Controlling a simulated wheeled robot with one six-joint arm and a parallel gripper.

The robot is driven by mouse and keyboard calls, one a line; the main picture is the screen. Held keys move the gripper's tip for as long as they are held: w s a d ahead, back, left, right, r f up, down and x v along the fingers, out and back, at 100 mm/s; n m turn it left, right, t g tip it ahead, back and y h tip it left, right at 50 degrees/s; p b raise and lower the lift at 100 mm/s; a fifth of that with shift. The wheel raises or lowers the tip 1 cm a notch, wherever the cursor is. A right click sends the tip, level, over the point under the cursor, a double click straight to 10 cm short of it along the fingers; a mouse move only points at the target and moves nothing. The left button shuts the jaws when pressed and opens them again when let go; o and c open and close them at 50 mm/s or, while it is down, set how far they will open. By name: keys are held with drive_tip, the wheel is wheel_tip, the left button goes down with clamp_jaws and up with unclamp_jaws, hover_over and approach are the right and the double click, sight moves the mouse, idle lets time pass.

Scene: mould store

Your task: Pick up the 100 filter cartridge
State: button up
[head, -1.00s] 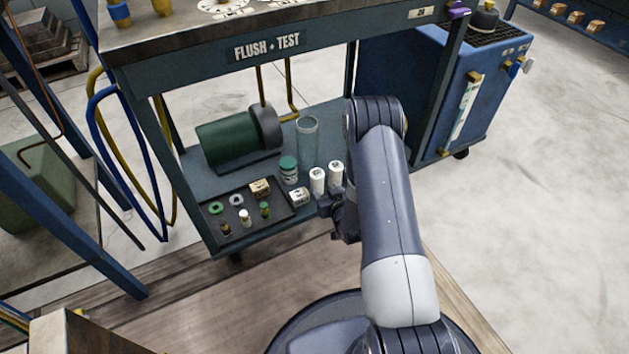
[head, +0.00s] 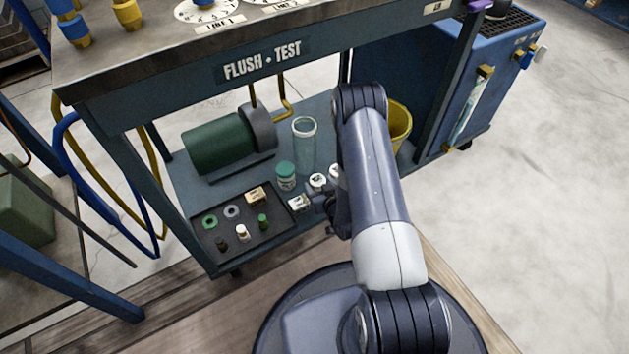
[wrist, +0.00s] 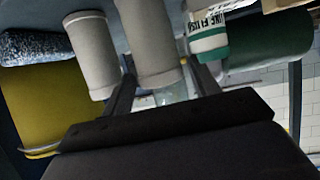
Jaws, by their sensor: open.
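Two white filter cartridges stand upright on the lower shelf, a left one (head: 317,180) and a right one (head: 335,171), partly behind my arm. Their labels are too small to read, so I cannot tell which is the 100. My gripper (head: 322,202) is low at the shelf's front edge, just in front of them. The wrist view appears upside down. There my open gripper (wrist: 162,90) has one white cartridge (wrist: 150,40) lined up between its fingers, and the other cartridge (wrist: 92,55) stands outside the left finger. I cannot tell whether the fingers touch either.
A green-lidded jar (head: 286,176) stands close left of the cartridges, also in the wrist view (wrist: 208,40). A small labelled box (head: 298,203), a glass cylinder (head: 305,150), a pump (head: 220,142) and a dark tray (head: 275,228) share the shelf. A yellow bucket (head: 399,125) is behind. The tabletop overhangs.

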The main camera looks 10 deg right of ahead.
drive_tip(key=shift+c, duration=0.6)
drive_tip(key=c, duration=0.7)
